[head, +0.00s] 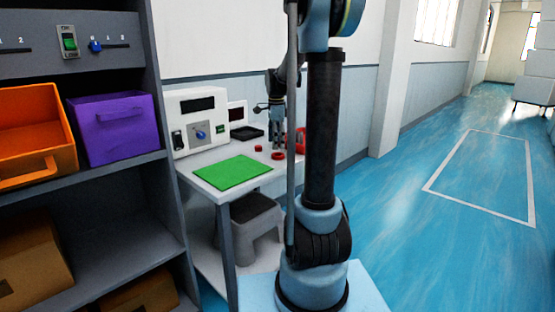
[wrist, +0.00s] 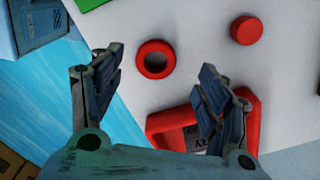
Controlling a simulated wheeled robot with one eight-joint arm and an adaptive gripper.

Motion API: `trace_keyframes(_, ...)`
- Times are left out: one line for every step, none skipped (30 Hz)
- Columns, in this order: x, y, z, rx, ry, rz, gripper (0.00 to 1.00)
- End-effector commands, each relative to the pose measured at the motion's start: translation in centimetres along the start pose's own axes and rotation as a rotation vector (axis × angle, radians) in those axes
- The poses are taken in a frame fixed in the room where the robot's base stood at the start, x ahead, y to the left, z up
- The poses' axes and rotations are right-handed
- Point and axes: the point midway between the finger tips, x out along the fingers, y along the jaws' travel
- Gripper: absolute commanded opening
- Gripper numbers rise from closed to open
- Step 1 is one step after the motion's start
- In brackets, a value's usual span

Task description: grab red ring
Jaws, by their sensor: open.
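A red ring (wrist: 155,59) lies flat on the white table in the wrist view, with its hole visible. In the head view, small red items (head: 277,155) lie on the table, and I cannot tell for certain which is the ring. My gripper (wrist: 158,85) is open and empty, with its two fingers wide apart. In the wrist view the ring appears between and just beyond the fingertips, apart from them. In the head view my gripper (head: 278,135) hangs over the table near the red items.
A solid red disc (wrist: 247,30) lies right of the ring. A red-framed object (wrist: 180,125) is partly behind the right finger. The table (head: 215,190) also bears a green mat (head: 232,172) and a white device (head: 197,118). A shelf with an orange bin (head: 35,130) and purple bin (head: 114,127) stands left.

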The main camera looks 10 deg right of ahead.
Motion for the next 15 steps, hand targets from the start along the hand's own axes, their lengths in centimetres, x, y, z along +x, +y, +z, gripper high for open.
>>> trace_keyframes(0.3,0.0,0.0,0.0,0.0,0.0,0.69)
trace_keyframes(0.6,0.1,0.0,0.0,0.0,0.0,0.69)
trace_keyframes(0.9,0.1,-0.1,0.0,0.0,0.0,0.69)
trace_keyframes(1.3,0.1,-0.1,0.0,0.0,0.0,0.69)
trace_keyframes(1.8,0.2,-0.1,0.0,0.0,0.0,0.69)
trace_keyframes(2.3,0.2,-0.2,0.0,0.0,0.0,0.69)
trace_keyframes(2.7,0.3,-0.2,0.0,0.0,0.0,0.69)
trace_keyframes(3.1,0.4,-0.2,0.0,0.0,0.0,0.69)
trace_keyframes(3.6,0.3,-0.2,0.0,0.0,0.0,0.69)
trace_keyframes(3.9,0.3,-0.2,0.0,0.0,0.0,0.69)
trace_keyframes(4.2,0.4,-0.2,0.0,0.0,0.0,0.69)
trace_keyframes(4.5,0.3,-0.2,0.0,0.0,0.0,0.69)
trace_keyframes(4.7,0.3,-0.2,0.0,0.0,0.0,0.69)
trace_keyframes(4.9,0.3,-0.2,0.0,0.0,0.0,0.69)
trace_keyframes(5.0,0.3,-0.2,0.0,0.0,0.0,0.69)
